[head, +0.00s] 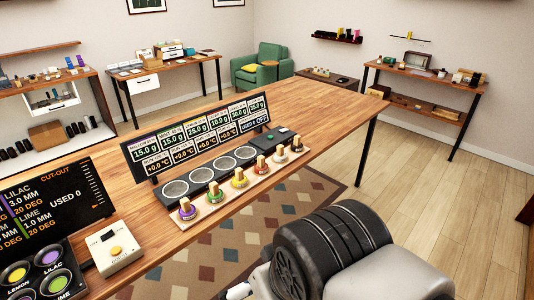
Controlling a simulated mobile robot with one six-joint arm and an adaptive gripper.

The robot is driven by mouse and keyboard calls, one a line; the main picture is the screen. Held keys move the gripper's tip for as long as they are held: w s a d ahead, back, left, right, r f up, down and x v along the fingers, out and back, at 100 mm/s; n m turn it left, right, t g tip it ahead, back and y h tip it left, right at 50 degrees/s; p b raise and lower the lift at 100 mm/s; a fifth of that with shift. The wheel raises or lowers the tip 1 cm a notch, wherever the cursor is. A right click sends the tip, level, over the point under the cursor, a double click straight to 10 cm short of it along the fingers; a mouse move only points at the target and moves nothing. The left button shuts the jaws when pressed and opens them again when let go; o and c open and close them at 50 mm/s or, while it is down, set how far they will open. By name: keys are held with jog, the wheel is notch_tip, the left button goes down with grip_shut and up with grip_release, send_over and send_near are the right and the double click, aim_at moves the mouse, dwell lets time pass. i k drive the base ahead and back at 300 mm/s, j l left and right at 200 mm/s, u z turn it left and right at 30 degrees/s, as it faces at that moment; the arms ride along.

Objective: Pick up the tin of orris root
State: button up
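I cannot make out a tin of orris root; no label I can read names it. Several small items stand on the far tables, too small to tell apart. My gripper is not in view; only part of my own body shows at the bottom right.
A wooden table (330,108) crosses the middle. On it are a display board (205,135), a row of wooden-topped, coloured pieces (239,179), a black screen (60,210) and a white box with a button (116,249). A right-hand table (425,75) holds small items. Floor at right is clear.

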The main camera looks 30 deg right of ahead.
aim_at(279, 156)
jog(key=i+l+z, duration=0.2)
jog(key=i+l, duration=0.85)
jog(key=l, duration=0.15)
jog(key=i+l+z, duration=0.25)
jog(key=i+l, duration=0.85)
